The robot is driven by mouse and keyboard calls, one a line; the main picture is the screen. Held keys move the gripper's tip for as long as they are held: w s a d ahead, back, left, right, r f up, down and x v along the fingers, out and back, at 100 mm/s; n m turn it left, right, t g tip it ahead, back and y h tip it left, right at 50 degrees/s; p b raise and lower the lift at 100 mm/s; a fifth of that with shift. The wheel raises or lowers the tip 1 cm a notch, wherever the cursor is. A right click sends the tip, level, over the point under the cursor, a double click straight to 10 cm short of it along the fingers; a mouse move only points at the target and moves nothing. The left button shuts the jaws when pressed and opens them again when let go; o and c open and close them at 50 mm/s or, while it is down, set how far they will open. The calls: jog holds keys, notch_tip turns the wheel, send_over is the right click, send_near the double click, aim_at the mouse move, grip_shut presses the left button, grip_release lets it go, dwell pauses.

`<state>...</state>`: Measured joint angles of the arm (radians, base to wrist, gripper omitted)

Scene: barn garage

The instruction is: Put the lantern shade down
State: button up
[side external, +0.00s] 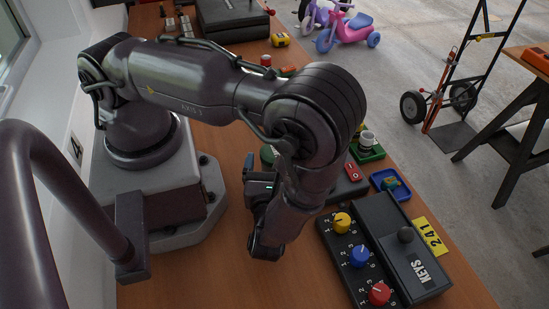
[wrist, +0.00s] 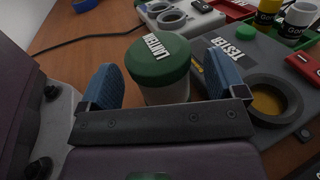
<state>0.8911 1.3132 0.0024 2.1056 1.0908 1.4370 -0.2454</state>
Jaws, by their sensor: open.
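The lantern shade (wrist: 158,60), a round piece with a green top bearing a white label and a paler body below, sits between my blue finger pads in the wrist view. My gripper (wrist: 168,80) is open around it, with one pad to each side; whether either pad touches it is hard to tell. Its lower part is hidden behind the gripper's front bar, so what it rests on cannot be seen. In the side view my gripper (side external: 255,178) is low over the bench beside my base, and the arm hides most of the shade.
A grey tester box (wrist: 240,58) with a ring-shaped recess stands just right of the shade. A grey block (wrist: 208,18) with round holders is behind. The keys box (side external: 405,240) with coloured knobs and a blue tray (side external: 402,193) are right. Bare wood (wrist: 70,65) lies left.

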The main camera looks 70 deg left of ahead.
jog(key=v, duration=1)
jog(key=shift+s+d, duration=0.1)
jog(key=shift+d, duration=0.1)
jog(key=shift+r, duration=0.15)
jog(key=a+r+n+h, duration=0.4)
jog(key=r+n, duration=0.3)
jog(key=r, duration=0.3)
jog(key=w+a+r+n+g+h, duration=0.1)
jog(key=a+r+n+h, duration=0.3)
jog(key=r+n+h, duration=0.3)
jog(key=w+a+r+n+g+h, duration=0.1)
jog(key=a+r+n+h, duration=0.3)
jog(key=r+n, duration=0.4)
notch_tip(320, 180, up, 5)
jog(key=shift+f+h, duration=0.2)
jog(key=shift+h, duration=0.5)
jog(key=shift+a+r+t, duration=0.25)
jog(key=shift+r+t, duration=0.05)
jog(key=shift+r, duration=0.1)
